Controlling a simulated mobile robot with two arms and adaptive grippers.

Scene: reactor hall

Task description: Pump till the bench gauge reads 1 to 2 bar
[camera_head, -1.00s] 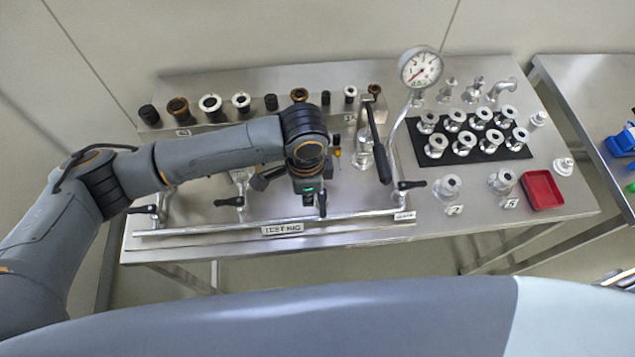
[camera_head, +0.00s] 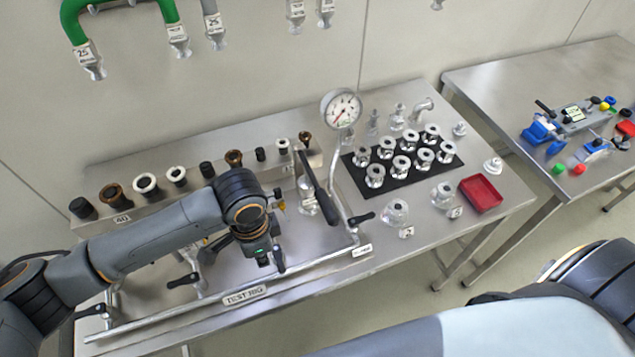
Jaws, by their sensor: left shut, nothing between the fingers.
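The bench gauge (camera_head: 341,108) is a round white dial with a red needle on a bent metal pipe above the test rig. The needle points to the lower left; the numbers are too small to read. The pump (camera_head: 308,190) stands left of the gauge pipe, with its long black lever (camera_head: 318,186) slanting down to the right. My left gripper (camera_head: 271,264) is over the test rig, left of the pump lever and apart from it. It points down and is shut and empty; my wrist partly hides it. My right gripper is out of view.
The rig's front pipe carries a TEST RIG plate (camera_head: 245,295) and black-handled valves (camera_head: 184,281). Several fittings stand on a black mat (camera_head: 402,176). A red tray (camera_head: 481,194) lies at the right. A second table (camera_head: 490,88) stands beyond a gap.

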